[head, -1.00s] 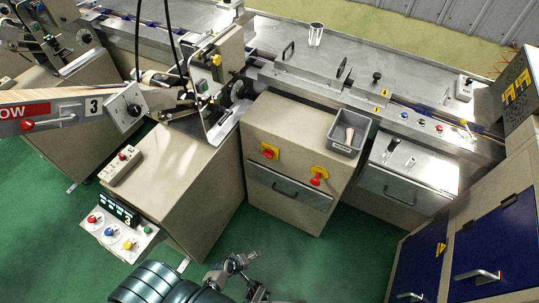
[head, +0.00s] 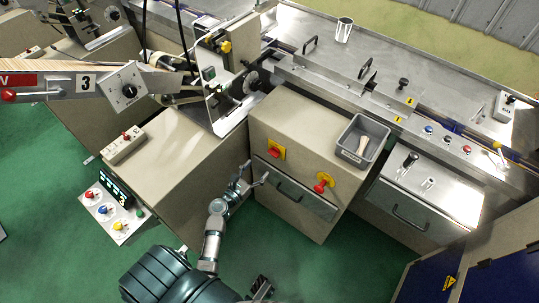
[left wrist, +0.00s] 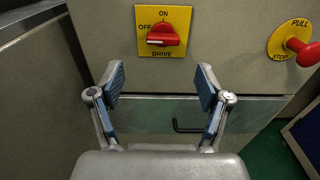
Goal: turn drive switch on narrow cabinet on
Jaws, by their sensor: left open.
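The drive switch is a red knob on a yellow plate (head: 276,152) on the front of the narrow beige cabinet (head: 290,121). In the left wrist view the red knob (left wrist: 163,36) lies level, towards the OFF label at left, with ON at the top. My left gripper (head: 255,173) is open and empty, just below and left of the switch in the head view. In the left wrist view its two blue-padded fingertips (left wrist: 161,80) are spread below the switch plate, apart from the knob. A dark gripper part (head: 262,289), probably my right one, shows at the bottom edge; its jaws are unclear.
A red pull-stop knob (head: 322,184) sits right of the switch; it also shows in the left wrist view (left wrist: 302,48). A drawer with a black handle (head: 288,190) is below. A grey bin (head: 361,141) stands on the cabinet's right edge. Green floor is clear in front.

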